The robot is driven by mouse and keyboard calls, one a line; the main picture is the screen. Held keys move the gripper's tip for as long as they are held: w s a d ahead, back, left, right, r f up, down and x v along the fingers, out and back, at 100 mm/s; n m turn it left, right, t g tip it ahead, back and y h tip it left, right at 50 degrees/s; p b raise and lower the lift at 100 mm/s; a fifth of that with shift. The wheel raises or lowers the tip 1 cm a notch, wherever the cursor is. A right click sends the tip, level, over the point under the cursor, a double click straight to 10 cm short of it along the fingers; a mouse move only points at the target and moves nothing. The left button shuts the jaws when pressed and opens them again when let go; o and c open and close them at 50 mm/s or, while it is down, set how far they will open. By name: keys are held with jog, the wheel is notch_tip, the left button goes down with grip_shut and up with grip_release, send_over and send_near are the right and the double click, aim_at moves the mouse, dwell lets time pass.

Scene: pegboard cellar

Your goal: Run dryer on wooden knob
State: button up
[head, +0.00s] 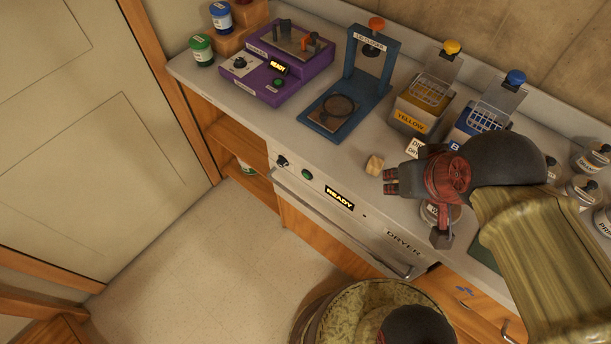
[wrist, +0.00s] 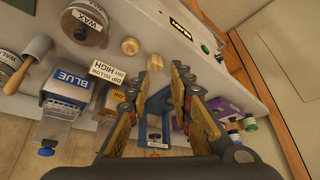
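A small pale wooden knob (head: 374,165) sits on the counter above the dryer's front. The wrist view shows two wooden knobs, one (wrist: 130,46) near the wax jar and one (wrist: 155,62) beside the instruction card; my gripper hides one of them in the head view. The dryer (head: 350,218) is built into the counter front, its handled front closed and its display (head: 340,198) lit READY. A dark dial (head: 283,162) and a green button (head: 307,174) are left of the display. My gripper (head: 415,208) is open and empty above the counter; its spread fingers (wrist: 160,85) show in the wrist view.
A card (wrist: 107,73) reads DIP YELLOW, DRY HIGH. Yellow (head: 413,108) and blue (head: 480,118) dip tanks stand behind my gripper. A blue press (head: 346,95) and purple machine (head: 278,70) stand left. A wax jar (wrist: 87,30) is nearby. Floor left of the dryer is clear.

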grip_shut()
dwell(1.3)
